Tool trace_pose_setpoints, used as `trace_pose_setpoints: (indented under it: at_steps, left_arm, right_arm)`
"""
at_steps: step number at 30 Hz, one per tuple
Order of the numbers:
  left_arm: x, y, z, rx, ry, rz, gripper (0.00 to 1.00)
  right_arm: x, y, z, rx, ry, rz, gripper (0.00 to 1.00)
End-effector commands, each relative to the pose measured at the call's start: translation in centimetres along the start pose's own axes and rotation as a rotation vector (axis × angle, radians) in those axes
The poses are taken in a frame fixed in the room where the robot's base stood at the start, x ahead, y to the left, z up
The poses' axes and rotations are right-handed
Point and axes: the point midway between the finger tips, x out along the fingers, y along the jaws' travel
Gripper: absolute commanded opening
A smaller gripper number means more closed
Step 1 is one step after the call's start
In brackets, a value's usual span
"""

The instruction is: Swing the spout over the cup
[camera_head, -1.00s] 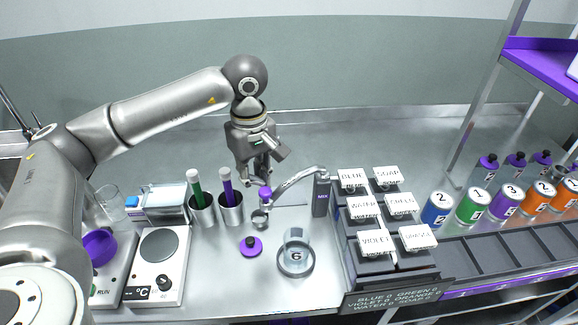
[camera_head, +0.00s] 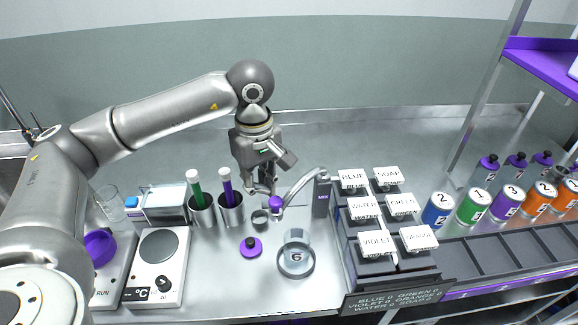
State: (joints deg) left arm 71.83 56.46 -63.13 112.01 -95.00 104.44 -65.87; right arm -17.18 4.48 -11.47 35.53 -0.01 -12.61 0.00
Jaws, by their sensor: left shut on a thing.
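The curved grey spout (camera_head: 303,188) comes off the dark MIX block (camera_head: 321,197) and ends in a purple tip (camera_head: 276,203). My left gripper (camera_head: 265,190) is shut at the spout's purple-tipped end, partly hiding it. The clear cup (camera_head: 297,242), marked 6, stands on a ring (camera_head: 296,270) in front of the spout. The spout's tip is behind and to the left of the cup, not over it. My right gripper is not in view.
A small metal cup (camera_head: 260,218) sits beside the spout tip, with a purple-knobbed lid (camera_head: 251,247) in front. Labelled boxes (camera_head: 376,242) stand right.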

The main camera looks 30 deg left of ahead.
Motion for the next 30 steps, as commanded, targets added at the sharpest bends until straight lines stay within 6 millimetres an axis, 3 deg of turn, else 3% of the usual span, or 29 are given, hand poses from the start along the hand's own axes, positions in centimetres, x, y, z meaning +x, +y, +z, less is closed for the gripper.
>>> trace_pose_setpoints:
  at_steps: [12,30]
  left_arm:
    - [-0.1,0.0,2.1,0.003,0.000,0.001,0.00]
    - [0.0,0.2,3.3,0.003,-0.001,0.003,0.00]
  right_arm:
    - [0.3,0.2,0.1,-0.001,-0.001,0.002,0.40]
    - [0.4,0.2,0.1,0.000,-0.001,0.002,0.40]
